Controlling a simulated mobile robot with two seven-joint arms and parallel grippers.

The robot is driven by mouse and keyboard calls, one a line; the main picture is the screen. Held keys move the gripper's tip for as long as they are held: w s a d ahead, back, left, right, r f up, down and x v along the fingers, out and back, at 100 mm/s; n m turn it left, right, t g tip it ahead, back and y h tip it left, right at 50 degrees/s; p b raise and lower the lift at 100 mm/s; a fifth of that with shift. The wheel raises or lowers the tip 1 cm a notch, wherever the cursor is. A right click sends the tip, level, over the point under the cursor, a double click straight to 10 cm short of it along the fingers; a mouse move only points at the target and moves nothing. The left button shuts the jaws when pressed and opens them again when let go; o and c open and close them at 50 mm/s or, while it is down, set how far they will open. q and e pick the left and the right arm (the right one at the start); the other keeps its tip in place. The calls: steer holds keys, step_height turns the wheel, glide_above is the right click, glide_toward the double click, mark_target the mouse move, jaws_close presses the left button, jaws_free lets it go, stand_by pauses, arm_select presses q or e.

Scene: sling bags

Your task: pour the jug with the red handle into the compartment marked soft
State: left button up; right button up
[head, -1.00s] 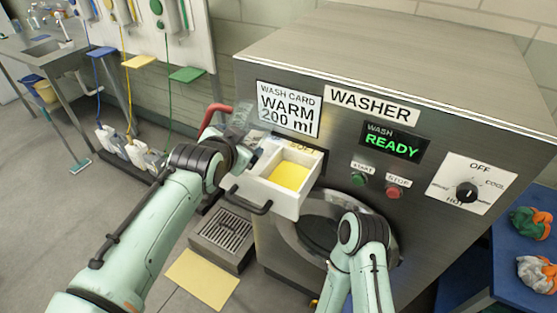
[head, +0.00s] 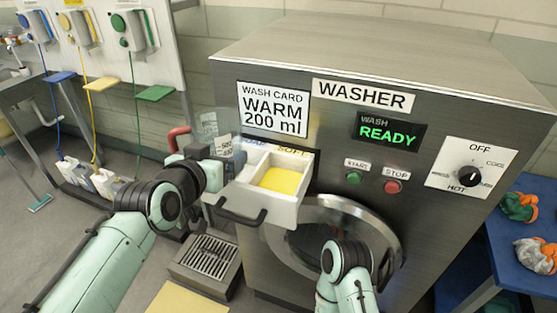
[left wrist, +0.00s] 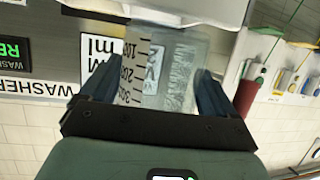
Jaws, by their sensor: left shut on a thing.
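The clear jug (head: 210,126) with the red handle (head: 180,135) is in my left gripper (head: 222,168), just left of the washer's open drawer (head: 285,208). In the left wrist view, the fingers (left wrist: 152,95) close on both sides of the jug (left wrist: 170,72), whose scale shows; the red handle (left wrist: 249,90) is to the right. I see no coloured liquid in its visible part. The jug looks nearly upright in the head view. The compartment under the SOFT mark (head: 292,151) holds yellow liquid (head: 281,180). My right gripper is out of sight; only part of its arm shows.
The washer (head: 420,240) has a READY display (head: 388,133) and a card reading WARM 200 ml (head: 272,108). A drain grate (head: 208,257) is below the drawer. A blue table (head: 535,235) with cloth bundles stands at right. Dispensers with coloured shelves hang at left.

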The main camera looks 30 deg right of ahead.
mark_target(215, 145)
arm_select(q)
steer(key=shift+w+r+p, duration=0.1)
steer(key=shift+r+p, duration=1.15)
steer(key=shift+r, duration=0.35)
steer(key=shift+f, duration=0.1)
